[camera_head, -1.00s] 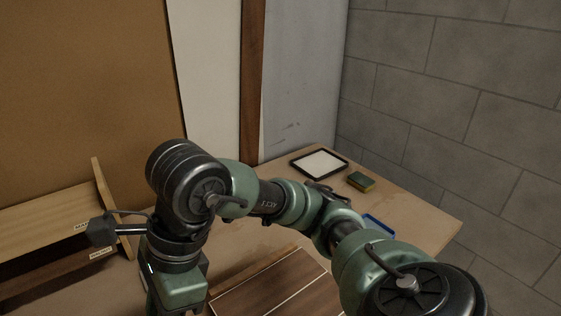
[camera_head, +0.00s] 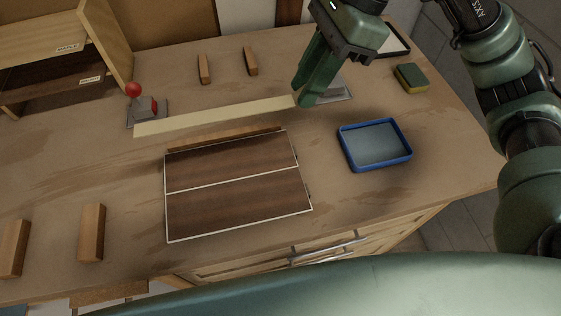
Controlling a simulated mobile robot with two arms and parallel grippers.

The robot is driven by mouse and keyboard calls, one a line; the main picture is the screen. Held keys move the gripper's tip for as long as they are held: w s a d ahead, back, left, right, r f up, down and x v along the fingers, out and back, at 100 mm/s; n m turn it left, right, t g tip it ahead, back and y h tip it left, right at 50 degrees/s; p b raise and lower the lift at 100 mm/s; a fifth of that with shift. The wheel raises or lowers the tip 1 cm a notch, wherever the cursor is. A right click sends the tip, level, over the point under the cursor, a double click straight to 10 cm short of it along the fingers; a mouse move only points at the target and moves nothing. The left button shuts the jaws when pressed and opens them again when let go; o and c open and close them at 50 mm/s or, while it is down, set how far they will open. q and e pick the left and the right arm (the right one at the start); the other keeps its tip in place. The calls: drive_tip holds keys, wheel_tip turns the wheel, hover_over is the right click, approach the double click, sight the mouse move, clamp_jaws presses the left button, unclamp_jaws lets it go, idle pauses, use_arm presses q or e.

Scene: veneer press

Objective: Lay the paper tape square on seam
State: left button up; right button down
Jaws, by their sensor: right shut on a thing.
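The paper tape (camera_head: 215,116) is a long pale strip behind the veneer panel. My right gripper (camera_head: 301,98) is shut on its right end. The strip slants slightly, its right end farther back than its left; whether it touches the table is unclear. Two dark brown veneer sheets (camera_head: 235,202) with pale edges lie side by side on the table. The seam (camera_head: 232,180) is the light line between them, running left to right, and no tape lies on it. My left gripper is not in view.
A red-knobbed clamp (camera_head: 146,106) stands near the tape's left end. A wooden bar (camera_head: 225,139) lies along the panel's back edge. A blue tray (camera_head: 375,144) and a green-yellow sponge (camera_head: 411,78) are at right. Wooden blocks (camera_head: 91,233) and a shelf (camera_head: 45,45) are at left.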

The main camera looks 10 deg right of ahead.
drive_tip(key=p, duration=0.2)
hover_over(291, 168)
drive_tip(key=d, duration=0.2)
drive_tip(key=f, duration=1.4)
drive_tip(key=shift+a, duration=0.25)
wheel_tip(291, 168, down, 2)
wheel_tip(291, 168, down, 3)
drive_tip(key=shift+p, duration=0.3)
drive_tip(key=shift+w, duration=0.1)
drive_tip(key=shift+f+b, duration=0.45)
drive_tip(key=shift+b, duration=0.2)
drive_tip(key=c, duration=1.3)
unclamp_jaws()
drive_tip(key=shift+o, duration=0.2)
